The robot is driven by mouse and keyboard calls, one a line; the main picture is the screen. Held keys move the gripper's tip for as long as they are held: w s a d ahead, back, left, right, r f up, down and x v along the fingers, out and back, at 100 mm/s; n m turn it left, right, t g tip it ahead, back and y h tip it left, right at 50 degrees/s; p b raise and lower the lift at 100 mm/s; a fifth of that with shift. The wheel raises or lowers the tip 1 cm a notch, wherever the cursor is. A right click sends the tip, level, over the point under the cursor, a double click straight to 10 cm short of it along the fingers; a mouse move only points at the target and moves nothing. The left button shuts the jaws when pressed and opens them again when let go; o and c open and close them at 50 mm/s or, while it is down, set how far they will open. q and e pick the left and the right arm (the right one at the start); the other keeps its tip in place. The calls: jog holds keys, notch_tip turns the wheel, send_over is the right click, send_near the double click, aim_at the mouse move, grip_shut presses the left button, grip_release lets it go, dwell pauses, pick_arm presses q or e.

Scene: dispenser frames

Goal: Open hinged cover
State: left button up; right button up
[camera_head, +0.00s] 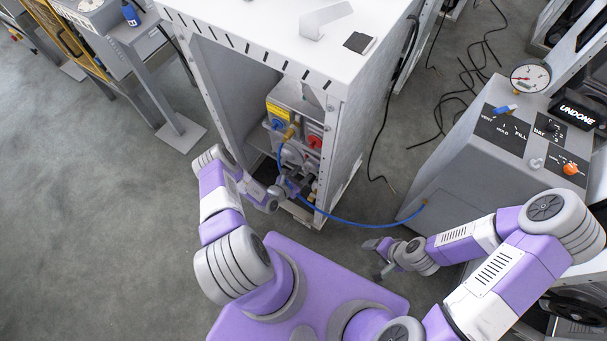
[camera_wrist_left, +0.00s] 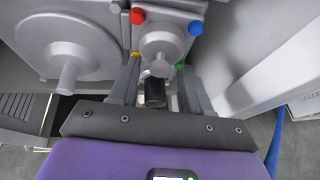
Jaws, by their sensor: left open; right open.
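The open white dispenser frame (camera_head: 335,100) holds a grey unit with a yellow label (camera_head: 278,112), a red part (camera_head: 314,142) and brass fittings. I cannot tell which part is the hinged cover. My left gripper (camera_head: 287,187) reaches into the frame's lower part. In the left wrist view its open fingers (camera_wrist_left: 158,88) stand on either side of a black cylindrical part (camera_wrist_left: 155,92) in front of a grey housing (camera_wrist_left: 165,42). Contact with the part cannot be told. My right gripper (camera_head: 376,258) is open and empty over the floor, right of the frame.
A blue hose (camera_head: 355,224) runs from the frame to a grey control cabinet (camera_head: 450,165) with a gauge (camera_head: 530,77). The housing has a red knob (camera_wrist_left: 138,16) and a blue knob (camera_wrist_left: 195,27). Black cables (camera_head: 465,90) lie on the floor behind. The floor at left is clear.

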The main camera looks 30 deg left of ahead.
pick_arm(q)
jog(key=shift+w+d+f, duration=0.1)
jog(key=shift+w+f, duration=0.05)
jog(key=shift+w, duration=0.35)
jog(key=shift+c, duration=0.5)
grip_shut()
